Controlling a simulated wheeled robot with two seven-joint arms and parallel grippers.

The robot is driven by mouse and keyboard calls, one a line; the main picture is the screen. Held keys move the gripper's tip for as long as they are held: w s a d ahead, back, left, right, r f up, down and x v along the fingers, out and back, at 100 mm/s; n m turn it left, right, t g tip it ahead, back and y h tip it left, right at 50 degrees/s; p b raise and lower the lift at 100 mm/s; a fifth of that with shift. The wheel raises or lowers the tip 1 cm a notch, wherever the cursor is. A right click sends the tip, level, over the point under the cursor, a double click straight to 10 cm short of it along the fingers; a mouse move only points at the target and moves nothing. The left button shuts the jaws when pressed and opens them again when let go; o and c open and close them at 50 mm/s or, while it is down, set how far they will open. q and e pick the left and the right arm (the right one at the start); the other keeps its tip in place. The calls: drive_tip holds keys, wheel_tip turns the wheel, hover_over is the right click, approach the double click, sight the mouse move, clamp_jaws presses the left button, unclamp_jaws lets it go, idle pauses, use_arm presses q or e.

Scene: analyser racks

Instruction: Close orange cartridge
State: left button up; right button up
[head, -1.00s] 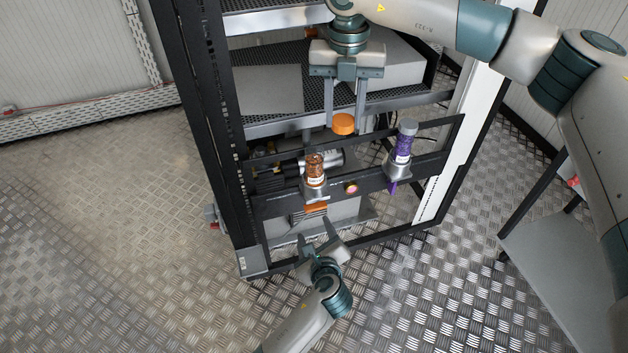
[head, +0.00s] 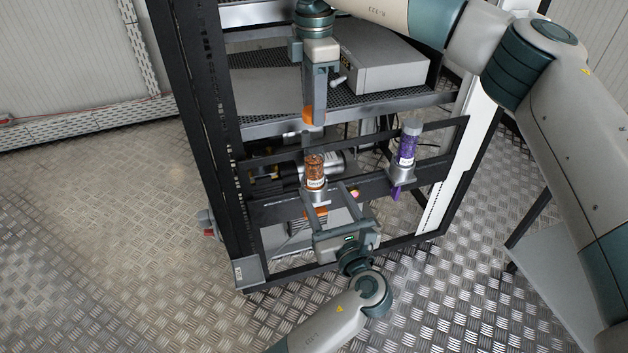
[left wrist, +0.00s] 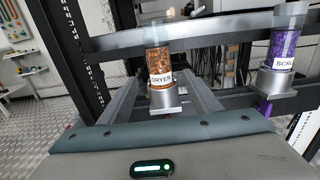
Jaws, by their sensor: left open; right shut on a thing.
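The orange cartridge (head: 315,172) is a clear cylinder of orange granules, upright in a holder on the rack's front bar. In the left wrist view its label reads DRYER (left wrist: 159,65). My right gripper (head: 314,123) points down above the cartridge. It is shut on the orange cap (head: 307,115), mostly hidden by the fingers, with a gap between cap and cartridge. My left gripper (head: 324,189) is open, with its fingers on either side of the cartridge's lower part and holder. I cannot tell whether they touch it.
A purple cartridge (head: 407,145) with a pale cap stands in its own holder to the right on the same bar. Behind are a perforated shelf and a grey box (head: 385,65). The rack's black post (head: 205,120) stands left. The metal floor (head: 100,240) is open at left.

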idle(0.4)
use_arm(q)
drive_tip(key=shift+x, duration=6)
clamp_jaws()
use_arm(e)
hover_over(314, 144)
drive_tip(key=shift+f, duration=2.5)
